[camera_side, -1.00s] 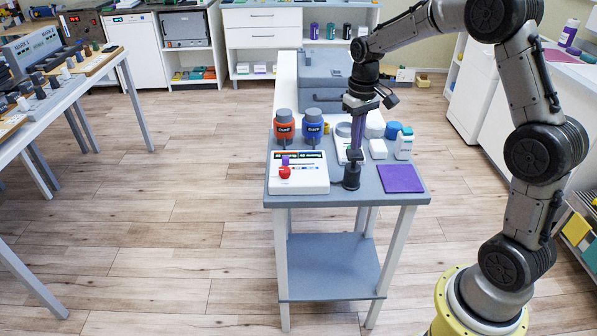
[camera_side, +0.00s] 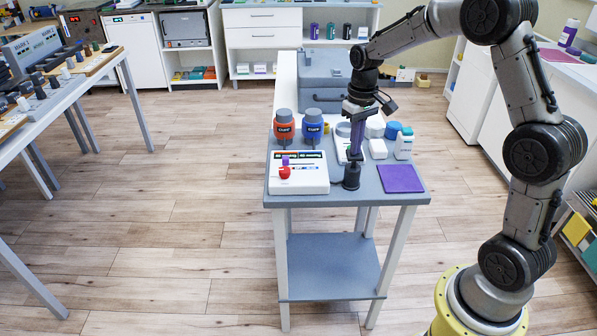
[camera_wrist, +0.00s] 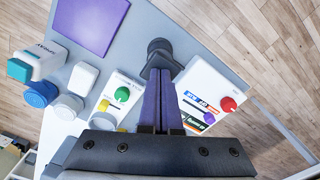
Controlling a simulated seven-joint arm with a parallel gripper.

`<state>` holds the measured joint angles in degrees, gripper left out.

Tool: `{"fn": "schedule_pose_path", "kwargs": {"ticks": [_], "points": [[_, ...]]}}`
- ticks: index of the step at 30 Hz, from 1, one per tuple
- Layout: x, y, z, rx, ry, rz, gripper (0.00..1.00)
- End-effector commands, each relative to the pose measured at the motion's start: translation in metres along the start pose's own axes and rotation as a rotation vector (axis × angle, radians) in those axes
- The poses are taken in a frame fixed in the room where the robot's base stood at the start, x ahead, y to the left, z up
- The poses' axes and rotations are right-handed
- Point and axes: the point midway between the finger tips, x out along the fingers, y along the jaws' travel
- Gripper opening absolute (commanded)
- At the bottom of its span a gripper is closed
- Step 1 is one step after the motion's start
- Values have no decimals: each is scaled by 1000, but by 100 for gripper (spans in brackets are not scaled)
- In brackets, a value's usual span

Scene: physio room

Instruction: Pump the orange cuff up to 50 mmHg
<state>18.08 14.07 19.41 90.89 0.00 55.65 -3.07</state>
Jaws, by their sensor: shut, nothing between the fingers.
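The orange cuff (camera_side: 284,127) wraps an upright grey-topped cylinder at the back left of the small table. A blue cuff (camera_side: 312,128) stands right beside it. In front of them is a white control box (camera_side: 313,183) with a red knob (camera_side: 285,173), a purple part and small displays too small to read. My gripper (camera_side: 354,158) points down with its purple fingers shut and empty. Its tips are at the top of a black pump (camera_side: 352,177) right of the box, apparently touching it. The wrist view shows the shut fingers (camera_wrist: 161,76) against the black pump (camera_wrist: 159,48).
A purple mat (camera_side: 401,179) lies at the front right. Another white box with a green knob (camera_wrist: 122,94) lies close behind my fingers. A grey case (camera_side: 325,68) stands behind.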

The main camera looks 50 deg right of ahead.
Motion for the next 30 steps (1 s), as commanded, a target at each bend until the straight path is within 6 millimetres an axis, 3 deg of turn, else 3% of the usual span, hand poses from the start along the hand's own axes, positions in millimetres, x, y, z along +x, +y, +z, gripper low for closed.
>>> {"fn": "schedule_pose_path", "kwargs": {"ticks": [18, 30], "points": [[23, 0, 0, 0, -1, 0, 0], [11, 0, 0, 0, 1, 0, 0]]}}
